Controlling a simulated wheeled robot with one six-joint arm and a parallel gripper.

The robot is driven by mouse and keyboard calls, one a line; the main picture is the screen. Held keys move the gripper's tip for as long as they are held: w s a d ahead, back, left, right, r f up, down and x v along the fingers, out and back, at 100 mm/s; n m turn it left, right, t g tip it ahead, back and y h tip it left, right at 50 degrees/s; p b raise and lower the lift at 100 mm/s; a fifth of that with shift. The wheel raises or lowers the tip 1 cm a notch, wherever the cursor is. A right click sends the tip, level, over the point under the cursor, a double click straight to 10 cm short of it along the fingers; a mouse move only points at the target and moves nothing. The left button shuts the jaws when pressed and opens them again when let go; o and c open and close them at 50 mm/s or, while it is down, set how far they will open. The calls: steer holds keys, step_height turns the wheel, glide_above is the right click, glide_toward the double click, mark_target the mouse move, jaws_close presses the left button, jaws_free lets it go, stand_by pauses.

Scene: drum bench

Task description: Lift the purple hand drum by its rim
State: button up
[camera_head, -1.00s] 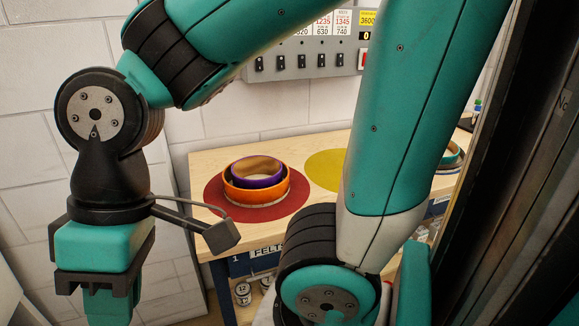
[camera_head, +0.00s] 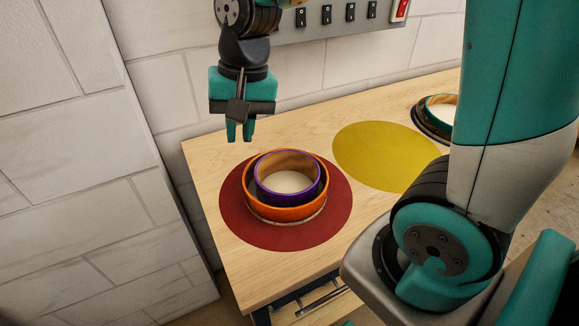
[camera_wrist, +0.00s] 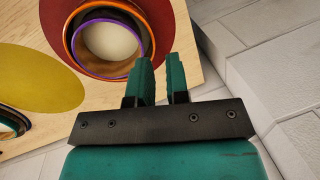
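The purple hand drum (camera_head: 290,199) sits nested inside a larger orange drum (camera_head: 285,214) on a round red mat (camera_head: 236,212). Its purple rim stands slightly above the orange one; inside are tan walls and a pale bottom. Most of its outer wall is hidden by the orange drum. My gripper (camera_head: 239,136) points down, above and behind the drums at upper left, empty, its fingers a small gap apart. In the wrist view, the fingertips (camera_wrist: 160,62) are to the right of and below the purple rim (camera_wrist: 112,20), apart from it.
A yellow mat (camera_head: 385,157) lies bare to the right on the wooden bench (camera_head: 215,160). Dark and teal-rimmed drums (camera_head: 437,112) stand at the far right. A brick wall (camera_head: 160,90) and a switch panel (camera_head: 340,18) are behind the bench.

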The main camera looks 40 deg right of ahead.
mark_target(265, 157)
steer(key=w+d+f+m+h+p, duration=0.2)
steer(key=w+d+m+p, duration=0.1)
steer(key=w+d+m, duration=0.7)
steer(key=shift+m+g, duration=0.3)
steer(key=shift+m, duration=0.2)
steer(key=f+p, duration=0.1)
steer(key=f, duration=0.3)
steer(key=f+p, duration=0.1)
steer(key=f, duration=0.3)
steer(key=s+f, duration=0.1)
steer(key=f, duration=0.2)
steer(key=shift+d+f+p, duration=0.1)
steer(key=shift+f+p, duration=1.45)
steer(key=shift+f, duration=1.7)
steer(key=shift+c, duration=0.5)
jaws_close()
